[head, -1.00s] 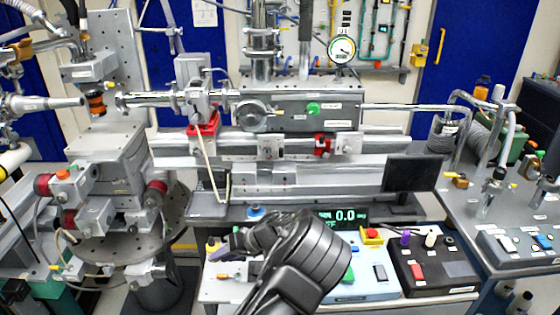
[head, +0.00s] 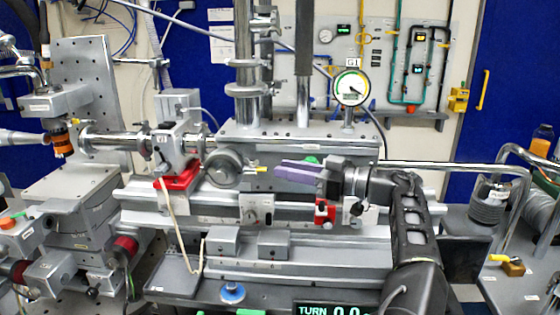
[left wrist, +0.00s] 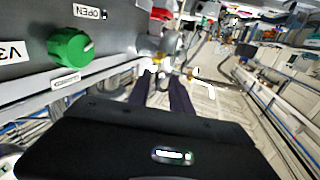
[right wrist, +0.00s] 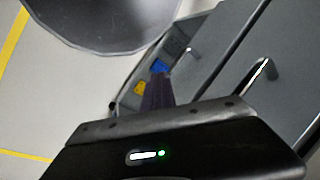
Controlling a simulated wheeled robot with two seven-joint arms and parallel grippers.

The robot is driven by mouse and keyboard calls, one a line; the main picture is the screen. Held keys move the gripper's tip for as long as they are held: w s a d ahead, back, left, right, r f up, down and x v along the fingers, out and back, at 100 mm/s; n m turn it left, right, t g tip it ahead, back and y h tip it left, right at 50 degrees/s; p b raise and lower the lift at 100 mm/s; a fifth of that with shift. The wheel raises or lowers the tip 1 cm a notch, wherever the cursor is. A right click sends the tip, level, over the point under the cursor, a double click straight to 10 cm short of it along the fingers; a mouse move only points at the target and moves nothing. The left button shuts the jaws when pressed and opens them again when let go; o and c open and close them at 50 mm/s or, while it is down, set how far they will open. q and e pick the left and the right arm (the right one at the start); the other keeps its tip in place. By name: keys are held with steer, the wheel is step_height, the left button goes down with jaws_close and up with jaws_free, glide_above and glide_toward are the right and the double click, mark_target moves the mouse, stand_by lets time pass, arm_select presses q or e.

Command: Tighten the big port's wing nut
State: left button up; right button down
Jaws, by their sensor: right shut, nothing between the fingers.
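The big port (head: 225,167) is a round grey flange on the front of the metal chamber. A small yellow wing nut (head: 261,170) sticks out at its right side. In the left wrist view the port (left wrist: 174,43) is ahead of the fingers, with yellow near it. My left gripper (head: 282,169) has purple fingers pointing left, close to the wing nut; a narrow gap shows between them in the left wrist view (left wrist: 164,78). Whether they touch the nut I cannot tell. My right gripper (right wrist: 158,78) is shut and empty, seen only in its wrist view.
A green knob (left wrist: 70,47) beside an OPEN label is on the chamber face near my left gripper. A red-based valve block (head: 176,180) stands left of the port. A display (head: 335,309) reads TURN at the bottom. A rail (head: 285,212) runs below the port.

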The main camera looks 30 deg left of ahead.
mark_target(261, 169)
arm_select(q)
steer(key=a, duration=0.2)
steer(key=s+a, duration=0.1)
steer(key=a, duration=0.2)
steer(key=a+b, duration=0.1)
steer(key=a, duration=0.1)
steer(key=shift+s+a+r, duration=0.15)
steer(key=shift+r, duration=0.2)
steer(key=shift+c, duration=0.3)
jaws_close()
stand_by(0.4)
